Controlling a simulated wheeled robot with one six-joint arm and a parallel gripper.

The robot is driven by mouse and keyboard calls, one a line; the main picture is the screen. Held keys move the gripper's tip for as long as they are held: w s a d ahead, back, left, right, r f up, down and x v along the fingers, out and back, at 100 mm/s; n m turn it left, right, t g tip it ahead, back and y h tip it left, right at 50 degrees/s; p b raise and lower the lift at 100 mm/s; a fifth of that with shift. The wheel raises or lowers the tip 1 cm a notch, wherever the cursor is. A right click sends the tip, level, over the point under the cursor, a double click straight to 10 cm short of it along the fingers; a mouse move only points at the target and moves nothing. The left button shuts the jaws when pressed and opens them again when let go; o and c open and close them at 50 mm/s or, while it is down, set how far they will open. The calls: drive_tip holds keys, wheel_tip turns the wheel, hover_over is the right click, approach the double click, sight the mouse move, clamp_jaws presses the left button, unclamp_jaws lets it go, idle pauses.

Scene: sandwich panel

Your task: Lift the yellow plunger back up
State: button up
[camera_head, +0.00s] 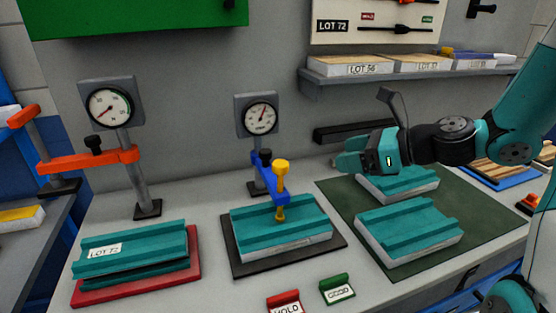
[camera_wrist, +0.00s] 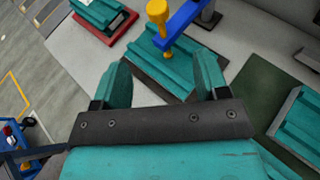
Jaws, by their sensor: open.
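The yellow plunger (camera_head: 281,168) is carried by the blue arm (camera_head: 265,178) of the middle gauge stand. Its lower tip is at the top of the teal panel (camera_head: 307,222) on the black plate; I cannot tell whether it touches. The yellow plunger also shows in the wrist view (camera_wrist: 157,14), beyond my fingers. My gripper (camera_head: 350,160) is open and empty, above the green mat and to the right of the plunger. In the wrist view my gripper's two teal fingers (camera_wrist: 162,82) stand wide apart with nothing between them.
Teal panels (camera_head: 410,228) lie on the green mat (camera_head: 480,225). A red-armed gauge stand (camera_head: 110,157) and a panel on a red plate (camera_head: 198,272) are at left. HOLD (camera_head: 285,302) and GOOD (camera_head: 337,289) signs stand in front. A shelf (camera_head: 400,76) hangs behind my arm.

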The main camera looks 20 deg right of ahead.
sight(283, 163)
drive_tip(key=p+x, duration=0.2)
drive_tip(key=x, duration=1.4)
drive_tip(key=shift+w+a+f, duration=0.1)
drive_tip(key=shift+a+f, duration=0.1)
drive_tip(key=shift+a, duration=0.15)
